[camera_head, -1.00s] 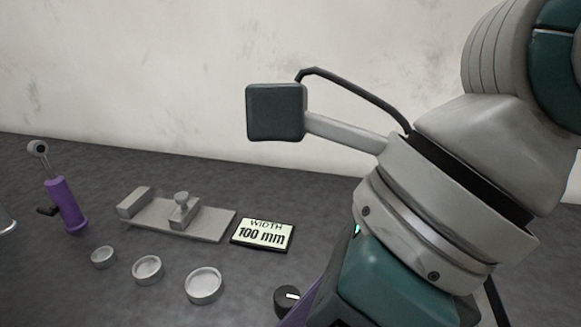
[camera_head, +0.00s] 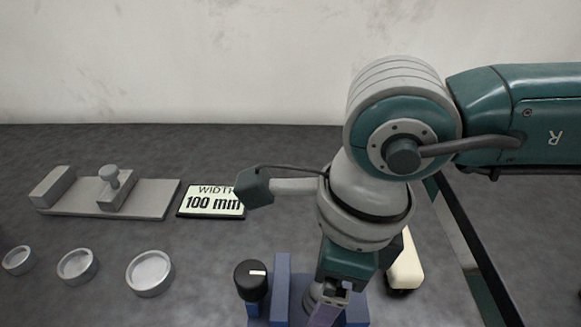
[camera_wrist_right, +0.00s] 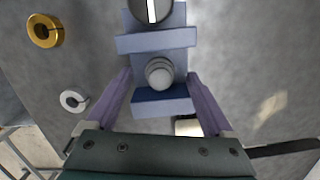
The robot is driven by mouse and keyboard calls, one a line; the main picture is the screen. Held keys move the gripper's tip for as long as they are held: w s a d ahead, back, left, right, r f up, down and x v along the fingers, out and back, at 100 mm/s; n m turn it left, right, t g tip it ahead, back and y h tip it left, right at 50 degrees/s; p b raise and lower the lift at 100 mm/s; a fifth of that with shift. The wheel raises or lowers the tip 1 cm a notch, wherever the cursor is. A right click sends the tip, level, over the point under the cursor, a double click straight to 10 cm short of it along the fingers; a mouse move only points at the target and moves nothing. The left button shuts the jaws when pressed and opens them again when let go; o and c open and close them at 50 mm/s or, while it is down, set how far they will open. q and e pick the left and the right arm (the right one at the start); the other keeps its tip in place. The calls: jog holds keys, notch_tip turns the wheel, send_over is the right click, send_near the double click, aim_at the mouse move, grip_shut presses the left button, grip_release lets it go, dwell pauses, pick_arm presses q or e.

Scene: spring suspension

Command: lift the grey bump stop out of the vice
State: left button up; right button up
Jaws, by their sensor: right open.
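The blue vice (camera_head: 282,285) stands at the bottom middle of the head view, partly hidden by my right arm. In the right wrist view the vice (camera_wrist_right: 155,42) has two blue jaws with the round grey bump stop (camera_wrist_right: 159,72) between them. My right gripper (camera_wrist_right: 158,78) is open, with one purple finger on each side of the bump stop and clear space between. In the head view the bump stop is mostly hidden by the right gripper. My left gripper is not in view.
A black knob (camera_head: 251,280) sits at the vice's left. A display (camera_head: 212,201) reads "WIDTH 100 mm". A grey sliding gauge (camera_head: 110,195) and several round dishes (camera_head: 149,273) lie left. A cream-coloured object (camera_head: 404,266) lies right of the vice. A gold ring (camera_wrist_right: 44,30) and silver ring (camera_wrist_right: 74,101) lie nearby.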

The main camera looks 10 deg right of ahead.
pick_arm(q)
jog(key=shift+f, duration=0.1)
pick_arm(e)
jog(key=shift+a+f, duration=0.1)
jog(key=shift+f, duration=0.5)
jog(key=c, duration=0.5)
grip_shut()
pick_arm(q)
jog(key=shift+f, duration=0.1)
pick_arm(e)
jog(key=shift+w+a, duration=0.1)
jog(key=shift+a, duration=0.1)
jog(key=shift+r, duration=0.1)
